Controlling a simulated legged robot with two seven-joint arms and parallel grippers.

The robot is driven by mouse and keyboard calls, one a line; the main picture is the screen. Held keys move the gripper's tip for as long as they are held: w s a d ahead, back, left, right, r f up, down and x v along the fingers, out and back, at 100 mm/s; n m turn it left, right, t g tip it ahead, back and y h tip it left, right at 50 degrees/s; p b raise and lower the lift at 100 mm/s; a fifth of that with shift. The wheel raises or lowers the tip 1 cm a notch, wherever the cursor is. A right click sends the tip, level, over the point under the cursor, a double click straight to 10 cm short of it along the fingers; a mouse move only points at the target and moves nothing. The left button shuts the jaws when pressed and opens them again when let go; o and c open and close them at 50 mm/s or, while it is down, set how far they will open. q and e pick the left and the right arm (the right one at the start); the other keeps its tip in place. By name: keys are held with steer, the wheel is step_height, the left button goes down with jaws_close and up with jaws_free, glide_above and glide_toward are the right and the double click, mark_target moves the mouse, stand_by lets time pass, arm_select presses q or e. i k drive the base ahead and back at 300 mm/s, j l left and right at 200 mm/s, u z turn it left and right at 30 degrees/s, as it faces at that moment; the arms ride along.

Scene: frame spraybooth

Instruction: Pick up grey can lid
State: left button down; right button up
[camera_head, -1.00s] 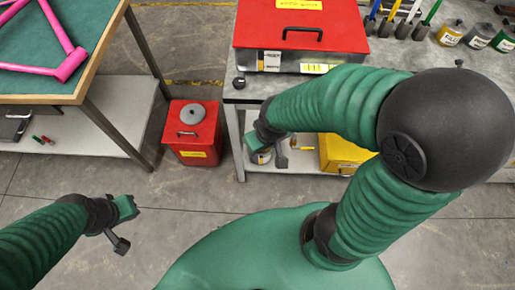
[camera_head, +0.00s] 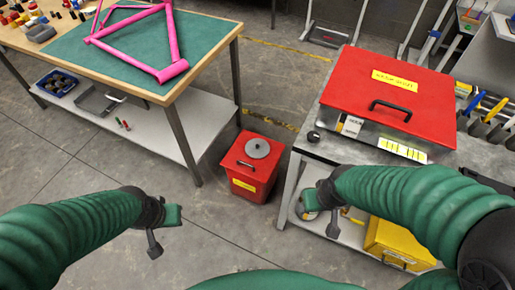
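A grey round lid (camera_head: 257,148) with a small knob at its centre lies on top of a red bin (camera_head: 251,178) on the floor between the two tables. My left gripper (camera_head: 162,229) hangs over bare floor, left of the bin and nearer to me, apart from it. My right gripper (camera_head: 322,214) is right of the bin, in front of the right bench's lower shelf. Neither gripper touches the lid, and nothing shows in them. The spread of their fingers is unclear. My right gripper partly hides a round item on the shelf behind it.
A table with a green mat (camera_head: 115,55) and a pink frame (camera_head: 172,72) stands at left. A bench at right bears a red lidded box (camera_head: 385,85); a yellow box (camera_head: 398,243) is below. Bare floor lies before the bin, and the bench leg (camera_head: 291,190) stands close on its right.

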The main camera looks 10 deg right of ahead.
mark_target(256, 148)
steer(key=i+j, duration=0.35)
steer(key=i, duration=0.2)
steer(key=i+j+z, duration=0.15)
steer(key=i+j, duration=0.15)
steer(key=i, duration=0.25)
steer(key=i+j, duration=0.4)
steer(key=i, duration=0.15)
steer(key=l+z, duration=0.05)
